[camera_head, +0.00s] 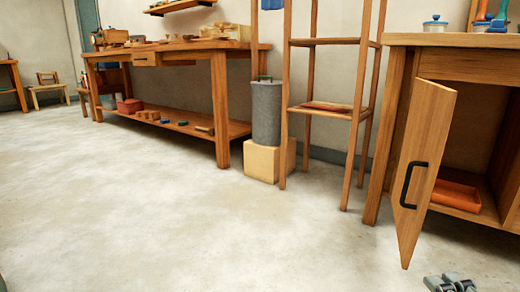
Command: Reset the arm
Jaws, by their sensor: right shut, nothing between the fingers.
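My right gripper (451,284) shows only in part at the bottom right edge of the head view. Its grey fingers are together, with nothing seen between them. It is in front of and below the open cabinet door (428,150), apart from it as far as I can tell. The rest of the right arm is out of the frame. My left gripper is not in the head view.
The wooden cabinet (470,66) stands at the right with its door swung out and an orange tray (455,192) inside. A wooden shelf rack (324,108), a grey cylinder (266,115) on a pale block and a long workbench (218,95) line the wall. The concrete floor (170,210) is clear.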

